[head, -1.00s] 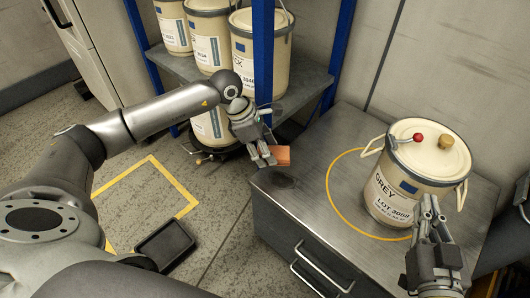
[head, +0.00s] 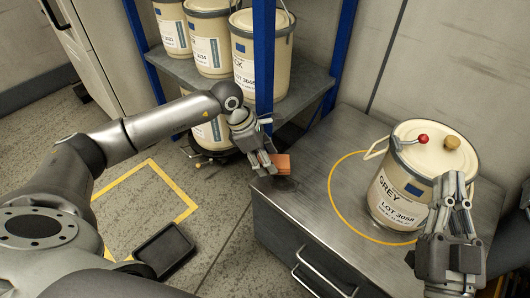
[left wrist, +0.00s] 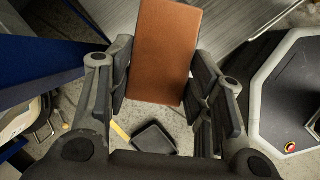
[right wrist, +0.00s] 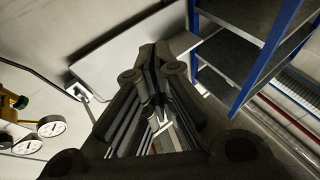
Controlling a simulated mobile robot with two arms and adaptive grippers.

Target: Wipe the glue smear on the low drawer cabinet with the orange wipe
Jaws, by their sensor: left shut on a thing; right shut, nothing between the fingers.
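The low drawer cabinet (head: 315,212) has a grey metal top. A dark patch, seemingly the glue smear (head: 285,184), lies near its back left corner. My left gripper (head: 268,166) is shut on the orange wipe (head: 283,165), over that corner just behind the patch. In the left wrist view the wipe (left wrist: 163,50) sits flat between the fingers. I cannot tell whether it touches the cabinet top. My right gripper (head: 454,190) is shut and empty, in front of the drum's right side; its closed fingers (right wrist: 152,62) fill the middle of the right wrist view.
A cream drum marked GREY (head: 402,190) stands on the cabinet at the right, over a yellow ring (head: 331,200). A blue-posted shelf (head: 264,75) with several drums stands behind my left gripper. A black tray (head: 165,249) lies on the floor. The cabinet top's middle is clear.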

